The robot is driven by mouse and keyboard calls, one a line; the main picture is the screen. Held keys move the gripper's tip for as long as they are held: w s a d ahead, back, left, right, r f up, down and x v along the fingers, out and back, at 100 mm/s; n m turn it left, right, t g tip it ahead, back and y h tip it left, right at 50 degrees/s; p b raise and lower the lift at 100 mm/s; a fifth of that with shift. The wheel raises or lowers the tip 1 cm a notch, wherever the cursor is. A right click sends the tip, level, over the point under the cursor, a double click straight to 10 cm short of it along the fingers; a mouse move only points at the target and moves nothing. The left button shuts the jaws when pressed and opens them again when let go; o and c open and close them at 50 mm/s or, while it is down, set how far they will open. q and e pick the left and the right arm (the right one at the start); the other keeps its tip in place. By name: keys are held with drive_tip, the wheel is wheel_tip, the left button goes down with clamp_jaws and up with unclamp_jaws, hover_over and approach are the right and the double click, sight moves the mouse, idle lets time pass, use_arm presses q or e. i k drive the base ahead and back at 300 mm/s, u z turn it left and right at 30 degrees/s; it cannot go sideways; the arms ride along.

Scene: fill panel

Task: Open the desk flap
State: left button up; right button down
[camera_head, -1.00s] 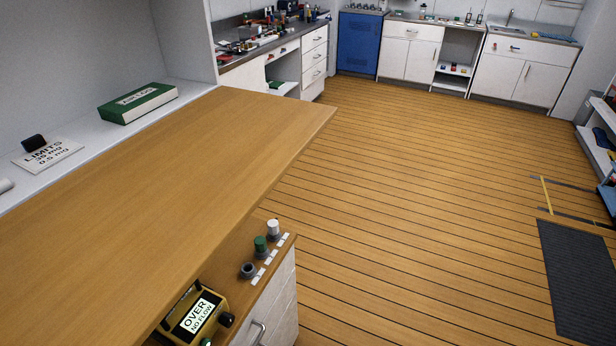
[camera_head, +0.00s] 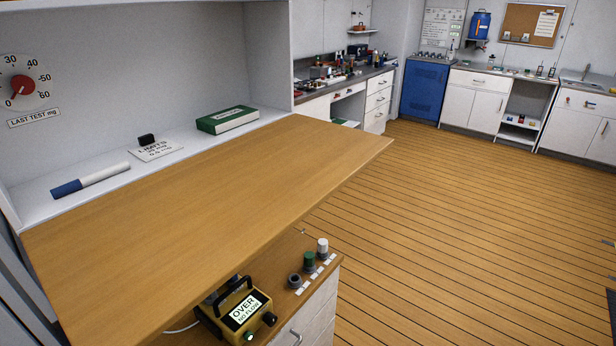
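The desk flap (camera_head: 205,205) is a wide wooden panel in the head view. It lies roughly level, sticking out from the white cabinet recess at the left over a lower wooden top (camera_head: 290,255). Its front edge is free and its far right corner points over the floor. Neither of my grippers is in view.
On the shelf behind the flap are a green box (camera_head: 228,119), a limits card (camera_head: 155,150) and a blue-white cylinder (camera_head: 92,180). Below the flap stand a yellow meter (camera_head: 240,313) reading OVER NO FLOW and small knobs (camera_head: 309,262). The floor (camera_head: 460,220) at right is clear.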

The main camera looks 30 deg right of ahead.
sight(121, 268)
drive_tip(key=z, duration=0.1)
drive_tip(key=i, duration=0.9)
drive_tip(key=z, duration=0.45)
